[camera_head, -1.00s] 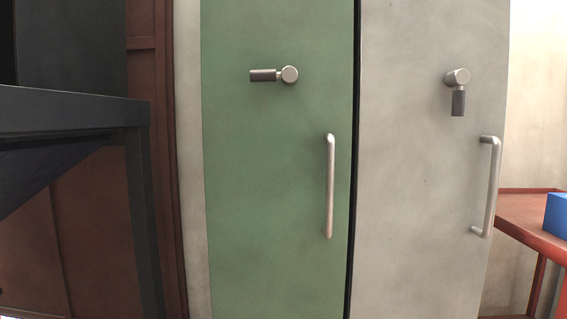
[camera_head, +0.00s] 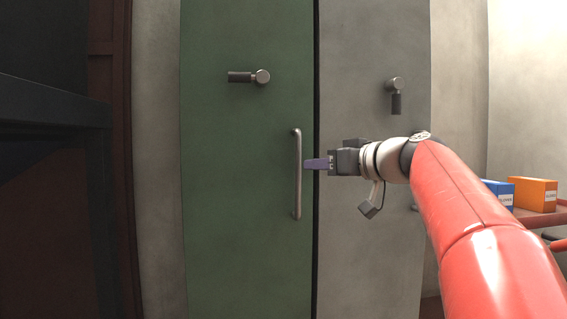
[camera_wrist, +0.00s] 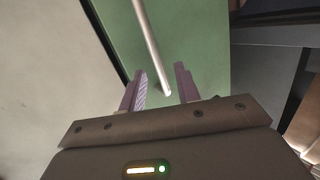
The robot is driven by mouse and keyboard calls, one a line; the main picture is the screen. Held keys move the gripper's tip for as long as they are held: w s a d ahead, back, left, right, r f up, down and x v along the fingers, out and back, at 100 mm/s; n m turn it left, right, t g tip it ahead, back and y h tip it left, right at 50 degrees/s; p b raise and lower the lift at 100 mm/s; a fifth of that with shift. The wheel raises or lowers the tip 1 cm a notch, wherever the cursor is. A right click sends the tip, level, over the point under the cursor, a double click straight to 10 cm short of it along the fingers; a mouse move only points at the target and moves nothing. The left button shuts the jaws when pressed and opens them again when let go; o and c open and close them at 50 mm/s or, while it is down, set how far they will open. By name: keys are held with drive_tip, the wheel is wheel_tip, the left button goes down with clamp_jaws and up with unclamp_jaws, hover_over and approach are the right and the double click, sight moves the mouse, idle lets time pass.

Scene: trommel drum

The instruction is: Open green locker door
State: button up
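The green locker door (camera_head: 235,190) stands closed at the left of the locker in the head view. Its vertical metal bar handle (camera_head: 297,175) is near its right edge. A latch knob (camera_head: 250,77) above it has its lever lying level. My gripper (camera_head: 312,165) comes from the right, close beside the handle. In the wrist view the purple fingers of my gripper (camera_wrist: 159,88) are apart, and the end of the handle (camera_wrist: 152,50) shows between or just beyond them. I cannot tell whether they touch it.
A pale grey door (camera_head: 365,240) stands to the right, with its latch lever (camera_head: 396,95) hanging down. A dark frame (camera_head: 55,120) stands at the left. A blue box (camera_head: 499,193) and an orange box (camera_head: 535,194) sit on a red shelf (camera_head: 540,223) at the right.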

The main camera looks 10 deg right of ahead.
drive_tip(key=w+a+r+n+t+p, duration=0.1)
drive_tip(key=w+a+r, duration=0.1)
drive_tip(key=w, duration=0.5)
drive_tip(key=shift+a+r+y+p, duration=0.35)
drive_tip(key=shift+a+y, duration=0.05)
drive_tip(key=shift+a, duration=0.45)
clamp_jaws()
